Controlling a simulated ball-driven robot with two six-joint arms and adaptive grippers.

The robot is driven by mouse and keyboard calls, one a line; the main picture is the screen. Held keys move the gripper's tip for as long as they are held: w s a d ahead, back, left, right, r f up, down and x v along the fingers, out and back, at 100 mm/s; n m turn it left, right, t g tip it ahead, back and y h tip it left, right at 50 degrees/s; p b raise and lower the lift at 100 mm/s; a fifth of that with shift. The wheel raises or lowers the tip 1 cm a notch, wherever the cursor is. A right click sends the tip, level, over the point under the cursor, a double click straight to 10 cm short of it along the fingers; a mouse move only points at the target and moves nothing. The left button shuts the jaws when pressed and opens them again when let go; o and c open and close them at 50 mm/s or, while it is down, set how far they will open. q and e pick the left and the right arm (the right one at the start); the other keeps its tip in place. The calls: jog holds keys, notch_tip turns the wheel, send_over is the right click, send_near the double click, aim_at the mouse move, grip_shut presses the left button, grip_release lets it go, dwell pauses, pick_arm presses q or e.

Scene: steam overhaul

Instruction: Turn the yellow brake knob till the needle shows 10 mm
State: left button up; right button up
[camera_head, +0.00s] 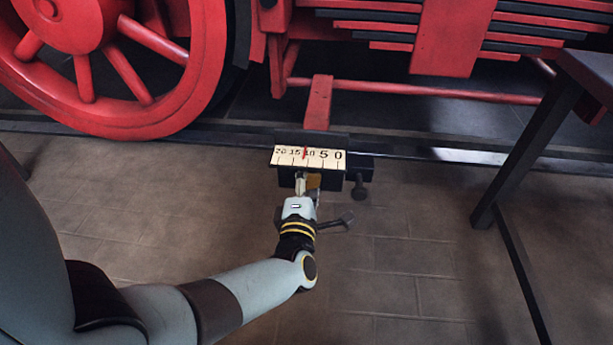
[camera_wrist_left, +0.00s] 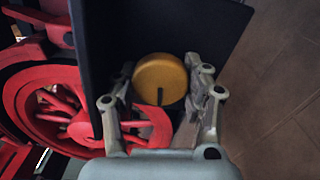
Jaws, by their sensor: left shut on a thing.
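The yellow brake knob (camera_wrist_left: 160,72) is a round disc with a dark notch, sitting against a dark panel in the left wrist view. My left gripper (camera_wrist_left: 161,80) has a finger on each side of it and is shut on it. In the head view the gripper (camera_head: 302,185) is below the scale, and only a bit of the knob (camera_head: 314,181) shows beside it. The white scale (camera_head: 324,160) reads 20, 15, 10, 5, 0 from left to right. Its red needle (camera_head: 305,153) stands at the left part of the 10 label. My right gripper is out of view.
A dark bolt (camera_head: 358,187) sticks out right of the scale box. A dark table leg (camera_head: 525,150) stands at the right. The tiled floor (camera_head: 410,255) between is clear.

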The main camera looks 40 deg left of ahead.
pick_arm(q)
jog(key=shift+s+f, duration=0.1)
jog(key=o, duration=1.2)
jog(key=shift+c, duration=0.2)
